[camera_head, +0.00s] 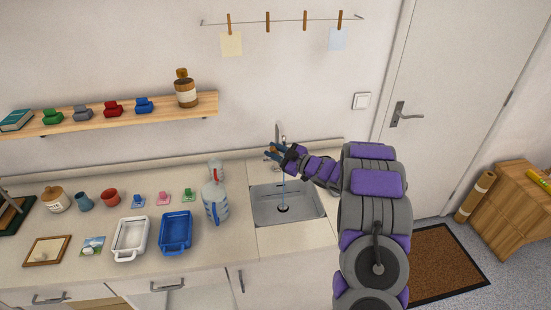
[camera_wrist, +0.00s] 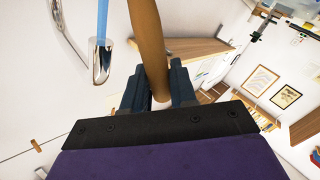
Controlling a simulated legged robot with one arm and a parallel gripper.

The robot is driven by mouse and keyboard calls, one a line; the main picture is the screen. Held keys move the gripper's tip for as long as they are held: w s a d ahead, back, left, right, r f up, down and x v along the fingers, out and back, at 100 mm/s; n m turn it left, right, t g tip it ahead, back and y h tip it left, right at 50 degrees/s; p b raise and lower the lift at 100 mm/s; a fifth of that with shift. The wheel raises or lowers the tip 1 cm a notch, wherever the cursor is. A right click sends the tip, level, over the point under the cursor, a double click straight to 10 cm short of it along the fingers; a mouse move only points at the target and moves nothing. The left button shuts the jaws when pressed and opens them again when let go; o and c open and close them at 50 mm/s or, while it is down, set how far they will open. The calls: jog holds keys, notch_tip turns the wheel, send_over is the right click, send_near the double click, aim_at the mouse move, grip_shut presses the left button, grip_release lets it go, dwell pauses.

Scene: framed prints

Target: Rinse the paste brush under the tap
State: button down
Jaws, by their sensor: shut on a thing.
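My gripper (camera_head: 277,152) is above the back left of the steel sink (camera_head: 262,206), beside the tap (camera_head: 279,128). In the wrist view its dark jaws (camera_wrist: 160,88) are shut on the brown wooden handle of the paste brush (camera_wrist: 148,35). The brush head is out of that view, and in the head view it is too small and covered to make out. The tap's metal spout (camera_wrist: 100,66) shows left of the handle, with a blue stream of water (camera_wrist: 102,22) coming from it. The stream and the visible handle are apart.
A clear jug (camera_head: 215,198) stands just left of the sink. A blue tray (camera_head: 175,232) and a white tray (camera_head: 130,239) lie further left on the counter. A wooden shelf (camera_head: 120,118) with small coloured items and a brown bottle (camera_head: 185,90) hangs on the wall.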

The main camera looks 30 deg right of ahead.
jog(key=shift+a+r, duration=0.1)
jog(key=shift+a, duration=0.35)
